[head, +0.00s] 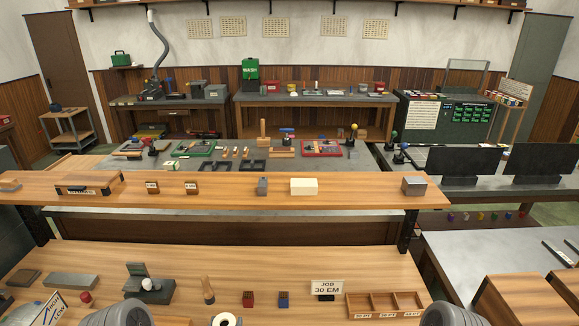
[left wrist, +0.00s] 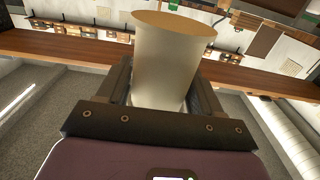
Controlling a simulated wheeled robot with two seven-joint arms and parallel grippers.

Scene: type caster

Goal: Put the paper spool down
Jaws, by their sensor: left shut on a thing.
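The paper spool (left wrist: 170,62) is a cream cylinder with a tan end face in the left wrist view. My left gripper (left wrist: 163,98) is shut on it, with one dark finger on each side. In the head view the white end of the spool, with a dark centre hole (head: 226,321), shows at the bottom edge, in front of the wooden bench (head: 225,262). The rest of it is cut off by the frame. I cannot tell its height over the bench. My right gripper is not in view.
Along the bench stand a grey device (head: 148,288), a wooden-handled tool (head: 208,291), a red block (head: 248,298), a blue block (head: 284,299), a job sign (head: 327,288) and a compartment tray (head: 385,314). A raised shelf (head: 350,190) crosses behind. The bench middle is clear.

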